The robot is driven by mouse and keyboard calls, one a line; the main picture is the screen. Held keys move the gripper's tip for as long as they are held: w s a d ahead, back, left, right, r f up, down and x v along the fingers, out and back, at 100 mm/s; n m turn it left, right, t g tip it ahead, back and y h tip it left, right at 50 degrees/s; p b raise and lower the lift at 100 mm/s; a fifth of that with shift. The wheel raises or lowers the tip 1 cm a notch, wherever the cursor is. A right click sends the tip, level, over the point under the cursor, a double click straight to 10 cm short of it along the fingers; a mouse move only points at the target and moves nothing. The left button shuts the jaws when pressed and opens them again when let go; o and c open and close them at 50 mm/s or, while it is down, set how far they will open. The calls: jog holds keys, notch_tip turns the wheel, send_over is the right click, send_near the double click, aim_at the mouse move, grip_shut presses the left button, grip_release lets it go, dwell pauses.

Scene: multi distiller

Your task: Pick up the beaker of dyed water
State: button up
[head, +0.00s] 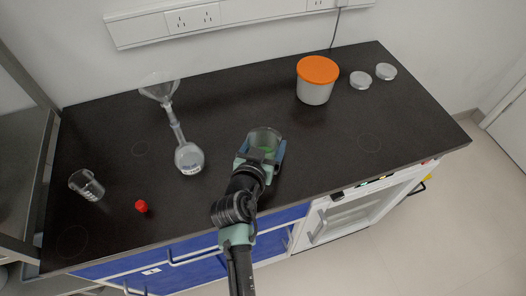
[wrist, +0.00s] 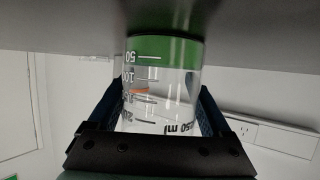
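The clear beaker with green dyed water (head: 265,139) stands near the middle of the black bench in the head view. In the wrist view, which is upside down, the beaker (wrist: 160,85) shows its printed scale, with green liquid at its base against the bench. My gripper (head: 262,158) is at the beaker, with one finger on each side of it. In the wrist view my gripper's fingers (wrist: 161,95) flank the glass closely. I cannot tell whether they press on it or leave a small gap.
An empty beaker (head: 86,185) and a red cap (head: 141,206) are farther left. An orange-lidded tub (head: 314,90) and two dishes (head: 360,80) (head: 386,71) stand at the back right. The right front is clear.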

jog(key=c, duration=0.9)
jog(key=shift+o, duration=0.2)
jog(key=shift+r, duration=0.15)
